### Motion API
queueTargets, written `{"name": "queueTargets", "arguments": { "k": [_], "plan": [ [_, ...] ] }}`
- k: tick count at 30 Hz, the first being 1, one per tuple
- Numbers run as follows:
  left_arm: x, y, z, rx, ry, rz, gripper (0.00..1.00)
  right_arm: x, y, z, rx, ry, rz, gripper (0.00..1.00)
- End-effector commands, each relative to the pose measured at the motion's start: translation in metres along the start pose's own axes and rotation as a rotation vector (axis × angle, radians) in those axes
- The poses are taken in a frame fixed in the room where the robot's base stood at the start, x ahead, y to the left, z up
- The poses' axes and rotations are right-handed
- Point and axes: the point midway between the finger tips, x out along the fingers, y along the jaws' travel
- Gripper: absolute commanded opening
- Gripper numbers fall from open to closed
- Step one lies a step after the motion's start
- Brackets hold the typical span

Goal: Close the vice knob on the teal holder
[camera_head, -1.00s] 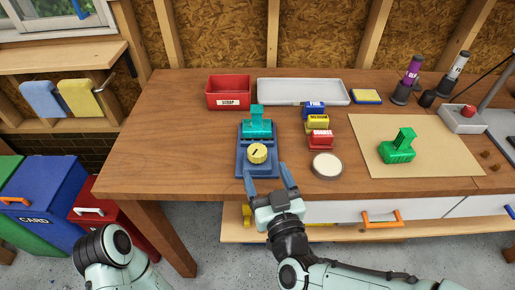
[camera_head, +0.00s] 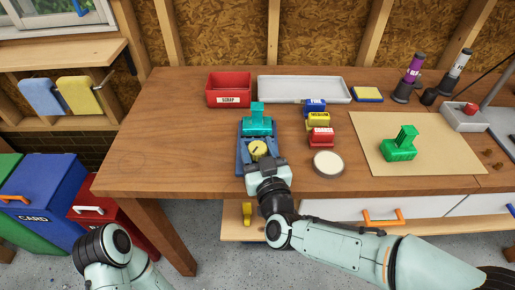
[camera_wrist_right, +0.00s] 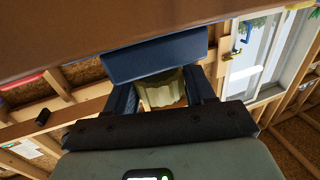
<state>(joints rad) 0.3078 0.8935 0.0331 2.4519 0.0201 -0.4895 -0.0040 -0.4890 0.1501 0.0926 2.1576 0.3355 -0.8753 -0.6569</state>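The teal holder (camera_head: 257,122) stands upright on a blue vice base (camera_head: 242,148) near the table's front edge. The round yellow vice knob (camera_head: 258,149) with a dark mark faces the front of that base. My right gripper (camera_head: 258,158) is at the knob from the front, its fingers on either side and partly hidden. In the right wrist view the knob (camera_wrist_right: 163,90) sits between the two dark blue fingers, which look open, with a small gap on the right. Contact is hard to judge. Of my left arm only a link shows at lower left; its gripper is out of view.
A red scrap bin (camera_head: 229,91) and a grey tray (camera_head: 304,89) stand behind. Blue, yellow and red blocks (camera_head: 321,137) and a round pale disc (camera_head: 328,163) are to the right. A green holder (camera_head: 400,145) stands on a tan mat (camera_head: 365,130). The table's left side is clear.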

Motion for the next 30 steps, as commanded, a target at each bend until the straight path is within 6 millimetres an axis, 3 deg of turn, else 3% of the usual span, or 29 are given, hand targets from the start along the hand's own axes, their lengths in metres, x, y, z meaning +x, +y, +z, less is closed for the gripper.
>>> {"name": "queueTargets", "arguments": {
  "k": [11, 18, 30],
  "plan": [
    [-0.01, 0.004, 0.012, 0.003, -0.033, 0.002, 0.43, 0.0, -0.001, -0.002, -0.001, -0.001, 0.064, 0.24],
    [-0.028, 0.01, 0.038, 0.009, -0.107, 0.005, 0.43, 0.0, -0.002, -0.002, -0.001, -0.002, 0.221, 0.24],
    [-0.043, 0.011, 0.045, 0.006, -0.131, -0.002, 0.43, 0.0, -0.002, -0.001, -0.002, 0.0, 0.483, 0.24]
  ]
}}
